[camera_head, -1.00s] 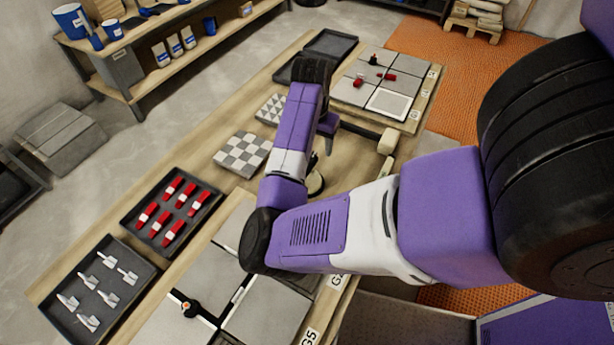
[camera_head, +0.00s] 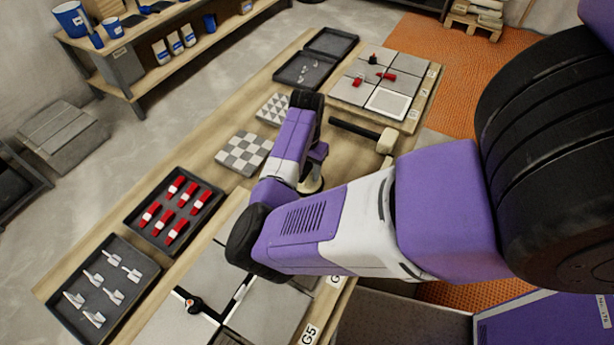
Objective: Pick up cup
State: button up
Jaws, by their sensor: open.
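A small round object (camera_head: 312,187), dark with a pale rim and probably the suction cup, rests on the wooden table near its right edge. My arm and gripper hide most of it. My gripper (camera_head: 315,168) points down from the wrist and is right above or around this object; I cannot tell whether they touch. The jaws are open, though the fingertips are mostly hidden.
A mallet (camera_head: 384,141) lies just beyond my gripper. Checkered tile samples (camera_head: 243,153) lie to the left. Trays hold red wedges (camera_head: 181,193) and grey clips (camera_head: 93,280). Large grey tiles (camera_head: 268,310) lie in front. Blue buckets (camera_head: 73,20) stand on a back shelf.

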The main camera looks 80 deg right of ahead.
grip_shut()
jog(key=shift+r, duration=0.15)
